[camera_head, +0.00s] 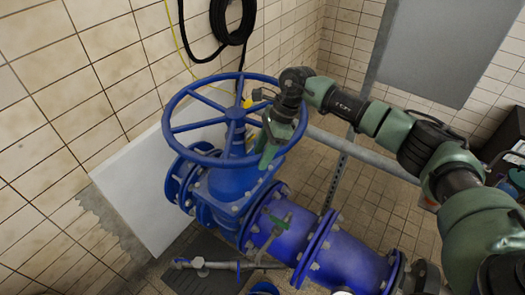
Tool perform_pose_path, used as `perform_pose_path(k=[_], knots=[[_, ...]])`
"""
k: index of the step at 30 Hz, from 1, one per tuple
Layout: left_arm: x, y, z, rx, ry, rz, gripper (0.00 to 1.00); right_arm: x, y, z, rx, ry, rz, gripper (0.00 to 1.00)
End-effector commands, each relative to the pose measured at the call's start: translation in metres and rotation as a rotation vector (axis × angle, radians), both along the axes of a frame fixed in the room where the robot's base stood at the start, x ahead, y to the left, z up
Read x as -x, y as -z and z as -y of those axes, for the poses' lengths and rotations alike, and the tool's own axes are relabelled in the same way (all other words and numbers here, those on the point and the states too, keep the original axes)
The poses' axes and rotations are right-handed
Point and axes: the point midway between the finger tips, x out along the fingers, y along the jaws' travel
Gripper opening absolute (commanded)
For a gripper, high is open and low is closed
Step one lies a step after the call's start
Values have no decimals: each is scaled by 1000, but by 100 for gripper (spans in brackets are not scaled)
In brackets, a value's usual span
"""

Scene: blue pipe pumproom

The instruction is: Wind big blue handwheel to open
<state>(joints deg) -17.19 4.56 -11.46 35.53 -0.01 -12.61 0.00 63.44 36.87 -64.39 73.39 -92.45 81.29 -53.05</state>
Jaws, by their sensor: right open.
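The big blue handwheel (183,128) sits on top of a blue gate valve (233,188) in the middle of the picture. It has several spokes meeting at a central hub. My right arm comes in from the right. My right gripper (262,158) is open, pointing down at the right side of the wheel's rim and covering part of it. I cannot tell whether its fingers touch the rim or only hang over it. My left gripper is not in view.
A blue flanged pipe (345,258) runs from the valve to the lower right, with a small side pipe (215,265) in front. A tiled wall stands close behind on the left, with a black hose (232,22) hanging. A grey panel (450,45) is at upper right.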

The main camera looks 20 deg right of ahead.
Motion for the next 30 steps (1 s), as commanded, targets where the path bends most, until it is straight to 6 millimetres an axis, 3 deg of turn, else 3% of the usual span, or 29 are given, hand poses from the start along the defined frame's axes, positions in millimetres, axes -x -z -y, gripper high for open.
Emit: perform_pose_path(k=[3, 8, 9, 30], knots=[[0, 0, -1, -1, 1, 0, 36, 0, 0, 0, 0, 0, 0, 49], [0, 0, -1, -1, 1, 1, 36, 0, 0, 0, 0, 1, 0, 4], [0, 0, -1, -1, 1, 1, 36, 0, 0, 0, 0, 1, 0, 0], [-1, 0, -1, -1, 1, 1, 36, -1, -1, 1, 0, 3, 1, 0]])
